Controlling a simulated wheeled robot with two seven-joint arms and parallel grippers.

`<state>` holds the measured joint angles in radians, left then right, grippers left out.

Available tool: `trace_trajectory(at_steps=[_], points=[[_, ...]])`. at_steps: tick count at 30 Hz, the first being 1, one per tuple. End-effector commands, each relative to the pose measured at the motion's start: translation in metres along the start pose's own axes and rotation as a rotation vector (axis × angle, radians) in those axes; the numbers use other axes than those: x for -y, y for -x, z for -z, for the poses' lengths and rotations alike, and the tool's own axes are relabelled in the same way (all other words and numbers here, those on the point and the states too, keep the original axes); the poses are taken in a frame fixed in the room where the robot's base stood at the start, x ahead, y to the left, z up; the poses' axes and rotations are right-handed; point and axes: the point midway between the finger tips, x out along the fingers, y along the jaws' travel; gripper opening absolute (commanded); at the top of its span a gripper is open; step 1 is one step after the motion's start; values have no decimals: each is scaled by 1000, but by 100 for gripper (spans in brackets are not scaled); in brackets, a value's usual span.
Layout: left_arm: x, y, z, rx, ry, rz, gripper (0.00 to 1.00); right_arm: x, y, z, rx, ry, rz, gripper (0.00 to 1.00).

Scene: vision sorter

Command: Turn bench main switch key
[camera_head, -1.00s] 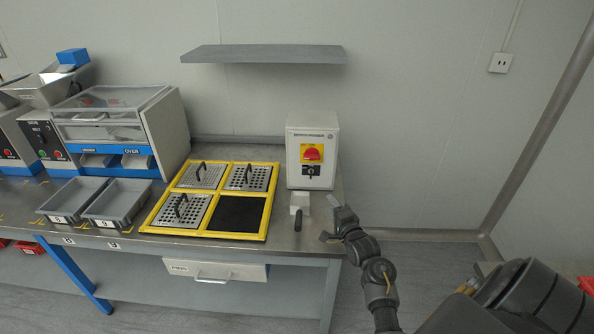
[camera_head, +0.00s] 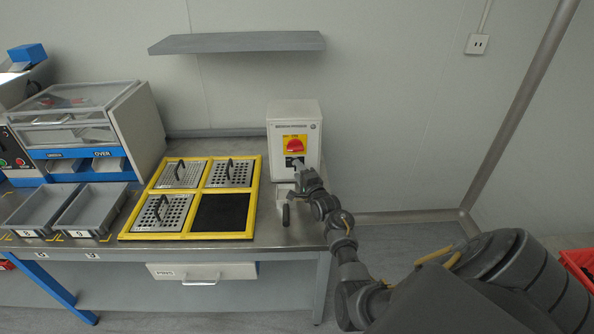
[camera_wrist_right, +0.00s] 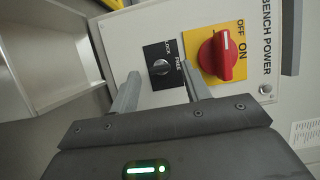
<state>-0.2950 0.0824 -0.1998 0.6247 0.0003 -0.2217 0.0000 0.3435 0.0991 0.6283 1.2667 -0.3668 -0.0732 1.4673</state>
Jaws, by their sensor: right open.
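The bench power box (camera_head: 309,133) is a white box at the back right of the bench. It carries a red rotary knob (camera_head: 295,145) on a yellow plate, with a black key plate below it. In the right wrist view the red knob (camera_wrist_right: 218,57) shows beside ON and OFF labels, and the round metal key switch (camera_wrist_right: 161,67) sits on the black plate marked LOCK and FREE. My right gripper (camera_wrist_right: 160,88) is open, its two fingers on either side of the black plate. Whether they touch the switch cannot be told. My left gripper is not in view.
A yellow frame (camera_head: 191,236) with perforated lids and a black pad lies left of the box. A dark-handled item (camera_head: 286,214) stands at the bench's front right. Grey trays (camera_head: 93,212) and an oven lie further left. A shelf (camera_head: 238,42) hangs above.

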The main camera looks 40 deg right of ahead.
Motion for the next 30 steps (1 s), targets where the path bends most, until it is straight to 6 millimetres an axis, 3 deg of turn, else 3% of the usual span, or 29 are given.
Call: trace_trajectory(at_steps=[6,15,25,30], points=[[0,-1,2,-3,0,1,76,0,-16,0,-1,-1,0,47],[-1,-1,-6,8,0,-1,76,0,-17,1,-1,0,0,46],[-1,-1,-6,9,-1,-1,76,0,-17,1,-2,0,-1,3],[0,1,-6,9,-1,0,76,0,-17,1,-1,7,-4,3]])
